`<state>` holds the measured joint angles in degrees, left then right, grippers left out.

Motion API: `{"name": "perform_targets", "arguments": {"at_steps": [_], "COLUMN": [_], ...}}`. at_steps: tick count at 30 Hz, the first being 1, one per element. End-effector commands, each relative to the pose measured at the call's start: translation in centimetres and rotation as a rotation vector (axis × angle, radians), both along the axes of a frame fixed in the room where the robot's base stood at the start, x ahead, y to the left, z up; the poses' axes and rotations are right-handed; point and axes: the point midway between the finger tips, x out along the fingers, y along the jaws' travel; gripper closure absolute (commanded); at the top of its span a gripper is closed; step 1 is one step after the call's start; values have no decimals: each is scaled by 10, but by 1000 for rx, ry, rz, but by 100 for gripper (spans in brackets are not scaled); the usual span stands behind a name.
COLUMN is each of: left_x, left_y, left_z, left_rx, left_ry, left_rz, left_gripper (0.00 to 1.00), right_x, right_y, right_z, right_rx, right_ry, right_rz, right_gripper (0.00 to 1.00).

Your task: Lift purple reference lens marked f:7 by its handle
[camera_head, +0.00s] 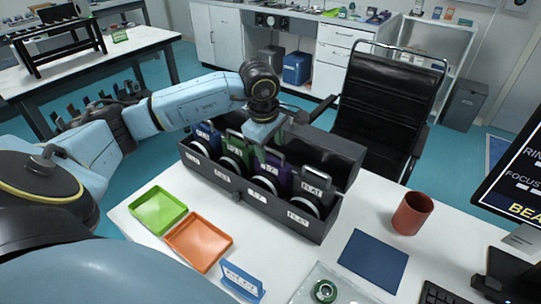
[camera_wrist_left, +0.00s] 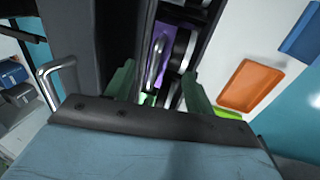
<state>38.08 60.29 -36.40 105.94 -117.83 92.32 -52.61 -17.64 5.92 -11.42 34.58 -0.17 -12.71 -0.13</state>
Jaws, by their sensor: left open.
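The purple reference lens (camera_head: 274,177) stands upright in a dark open case (camera_head: 236,186), between a green lens (camera_head: 234,152) and a grey lens (camera_head: 314,180). My left gripper (camera_head: 264,150) is open, pointing down just above the purple lens and partly covering it. In the left wrist view the purple lens (camera_wrist_left: 163,43) and its metal handle (camera_wrist_left: 155,62) lie between the two green fingers of my left gripper (camera_wrist_left: 160,88), with nothing visibly clamped. How far the fingertips are from the handle is hard to tell. My right gripper is not in view.
A blue lens (camera_head: 207,136) stands at the case's left end. The raised lid (camera_head: 338,152) lies behind the lenses. A green tray (camera_head: 158,211), orange tray (camera_head: 198,242), blue mat (camera_head: 373,260) and red cup (camera_head: 412,213) are on the white table. A black chair (camera_head: 385,105) stands behind.

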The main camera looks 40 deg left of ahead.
Motion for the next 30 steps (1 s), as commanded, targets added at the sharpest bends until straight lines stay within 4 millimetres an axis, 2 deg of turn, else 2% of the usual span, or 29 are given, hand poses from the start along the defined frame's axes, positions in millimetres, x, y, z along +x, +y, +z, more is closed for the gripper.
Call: {"name": "perform_targets", "arguments": {"at_steps": [6,13,20,23,30], "left_x": [2,9,10,10,10], "left_y": [0,0,1,1,1], "left_z": [-17,-49,-53,-52,-52], "left_rx": [-1,-2,1,1,1], "left_ry": [3,2,0,0,0], "left_rz": [2,2,0,0,1], "left_gripper": [46,46,46,56,88], "right_x": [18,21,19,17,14], "right_y": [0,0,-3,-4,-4], "right_z": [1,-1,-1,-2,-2], "right_rx": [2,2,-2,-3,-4], "right_ry": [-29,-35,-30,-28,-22], "right_rz": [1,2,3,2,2], "right_gripper": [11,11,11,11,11]}}
